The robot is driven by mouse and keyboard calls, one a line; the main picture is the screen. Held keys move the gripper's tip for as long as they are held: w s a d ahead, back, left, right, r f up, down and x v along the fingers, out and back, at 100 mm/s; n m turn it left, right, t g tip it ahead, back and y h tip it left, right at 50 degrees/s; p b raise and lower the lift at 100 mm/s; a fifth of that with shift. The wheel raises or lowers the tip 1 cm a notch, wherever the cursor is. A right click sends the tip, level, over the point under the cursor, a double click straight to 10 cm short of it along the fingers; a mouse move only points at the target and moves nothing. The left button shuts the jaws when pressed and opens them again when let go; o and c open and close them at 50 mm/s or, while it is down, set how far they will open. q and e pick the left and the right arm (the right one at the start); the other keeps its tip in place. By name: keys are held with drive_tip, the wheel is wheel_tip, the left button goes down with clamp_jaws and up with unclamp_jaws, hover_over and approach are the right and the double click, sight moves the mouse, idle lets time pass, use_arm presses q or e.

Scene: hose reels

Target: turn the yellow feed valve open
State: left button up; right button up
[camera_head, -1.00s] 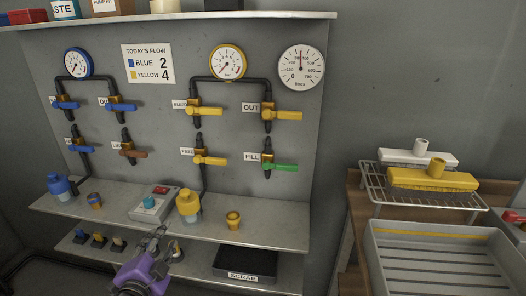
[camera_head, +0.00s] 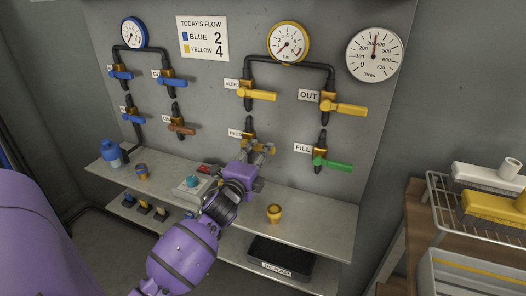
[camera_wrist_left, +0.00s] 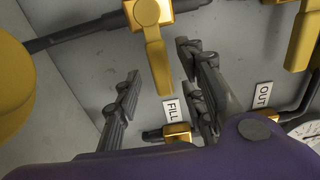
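The yellow feed valve (camera_head: 248,135) is on the panel beside the FEED label (camera_head: 236,133). Its lever is mostly hidden by my gripper in the head view. In the wrist view its yellow lever (camera_wrist_left: 157,62) points towards the FILL label (camera_wrist_left: 171,110). My left gripper (camera_head: 262,150) is at this valve. In the wrist view, its fingers (camera_wrist_left: 160,80) are spread, one on each side of the lever, with visible gaps. My right gripper is not in view.
The bleed lever (camera_head: 258,95) is above, the OUT lever (camera_head: 345,109) upper right, and the green fill lever (camera_head: 333,164) to the right. A brass cup (camera_head: 274,213) stands on the shelf (camera_head: 318,222) below. A large yellow rounded thing (camera_wrist_left: 12,75) is at the wrist view's left.

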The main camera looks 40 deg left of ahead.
use_arm(q)
drive_tip(key=shift+x, duration=1.1)
drive_tip(key=shift+c, duration=0.3)
clamp_jaws()
